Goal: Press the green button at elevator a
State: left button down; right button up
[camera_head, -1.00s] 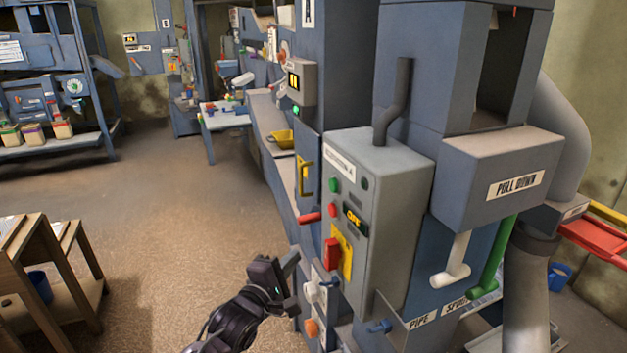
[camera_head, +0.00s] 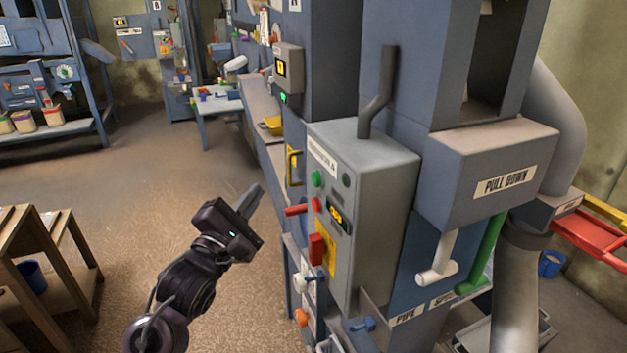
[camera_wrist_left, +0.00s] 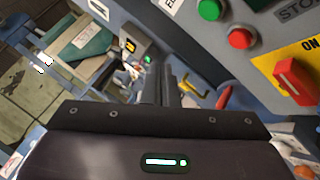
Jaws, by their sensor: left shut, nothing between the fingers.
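The grey control box of elevator A (camera_head: 385,185) stands at the middle of the head view. Its green button (camera_head: 317,179) is at the upper left of the panel, above a red button (camera_head: 316,204). The green button also shows at the top of the left wrist view (camera_wrist_left: 210,9), with the red button (camera_wrist_left: 240,39) below and right of it. My left gripper (camera_head: 254,196) is shut and empty. It is to the left of the panel, slightly lower than the green button and apart from it. My right gripper is not in view.
A red lever (camera_head: 317,249) sits low on the panel, and a red handle (camera_head: 297,210) sticks out left of the box. A wooden shelf (camera_head: 45,270) is at lower left. Open floor lies between.

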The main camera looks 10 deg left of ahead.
aim_at(316, 180)
pick_arm(q)
jog(key=w+d+b, duration=0.1)
jog(key=w+d, duration=0.3)
jog(key=d, duration=0.3)
jog(key=shift+w, duration=0.4)
jog(key=shift+d, duration=0.15)
dwell(1.7)
jog(key=shift+w+d, duration=0.2)
jog(key=shift+d, duration=0.05)
jog(key=shift+w+d+p, duration=0.25)
jog(key=shift+d+p, duration=0.05)
jog(key=shift+d, duration=0.1)
dwell(0.7)
jog(key=shift+a, duration=0.15)
jog(key=shift+s+a, duration=0.5)
jog(key=shift+a, duration=0.05)
